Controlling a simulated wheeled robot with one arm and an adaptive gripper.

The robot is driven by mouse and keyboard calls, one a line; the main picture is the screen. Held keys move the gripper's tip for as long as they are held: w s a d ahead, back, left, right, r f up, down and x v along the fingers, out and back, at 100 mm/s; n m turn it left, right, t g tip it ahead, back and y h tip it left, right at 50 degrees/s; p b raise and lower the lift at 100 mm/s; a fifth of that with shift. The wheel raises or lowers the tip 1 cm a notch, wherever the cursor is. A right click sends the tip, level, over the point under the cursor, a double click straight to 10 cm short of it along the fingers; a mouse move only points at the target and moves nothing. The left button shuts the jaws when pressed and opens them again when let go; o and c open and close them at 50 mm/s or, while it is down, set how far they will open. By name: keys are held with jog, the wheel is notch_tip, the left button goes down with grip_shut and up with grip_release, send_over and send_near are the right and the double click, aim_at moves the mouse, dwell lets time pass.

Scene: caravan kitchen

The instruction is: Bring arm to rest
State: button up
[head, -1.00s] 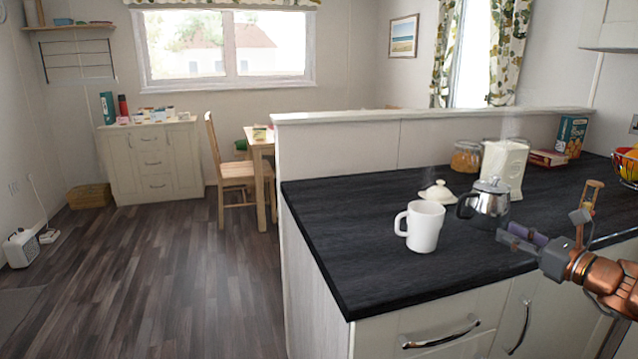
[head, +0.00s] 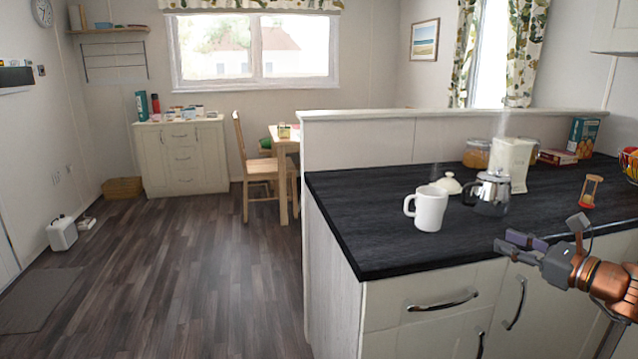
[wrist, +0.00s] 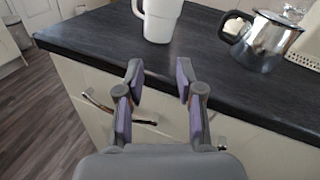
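My gripper (head: 517,246) is at the right in the head view, in front of the counter's front edge and about level with its top. In the wrist view my gripper (wrist: 158,80) shows its two purple-padded fingers spread apart with nothing between them. The white mug (head: 430,209) stands upright on the dark counter (head: 390,240), beyond and to the left of my gripper. The mug also shows at the top of the wrist view (wrist: 159,18), past the fingertips and apart from them.
Cabinet handles (head: 443,302) stick out below. The wood floor (head: 200,270) at the left is mostly clear.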

jog(key=s+a+f+n+g+y, duration=0.1)
jog(key=s+a+f+n+g, duration=0.2)
jog(key=a, duration=0.5)
jog(key=s+a+f+n+g, duration=0.1)
jog(key=s+a+n+g, duration=0.2)
jog(key=a+n, duration=0.35)
jog(key=s+a+f+n+g+y, duration=0.1)
jog(key=s+a+n+g, duration=0.15)
jog(key=a, duration=0.65)
jog(key=s+a+f+n+g+h, duration=0.25)
jog(key=s+f+n, duration=0.25)
jog(key=s, duration=0.3)
jog(key=s+a+f+n+g+h, duration=0.2)
jog(key=s+a+f+n+g, duration=0.15)
jog(key=s, duration=0.45)
jog(key=s+d+f+n+g+h, duration=0.2)
jog(key=s+d+n+h, duration=0.15)
jog(key=s, duration=0.25)
jog(key=s+d+f+n+g+h, duration=0.1)
jog(key=s+d+f+n+h, duration=0.3)
jog(key=s, duration=0.3)
notch_tip(320, 180, up, 22)
jog(key=d+y+p, duration=0.1)
jog(key=p, duration=1.9)
jog(key=shift+r+t, duration=0.2)
jog(key=shift+t, duration=0.25)
jog(key=shift+w, duration=0.1)
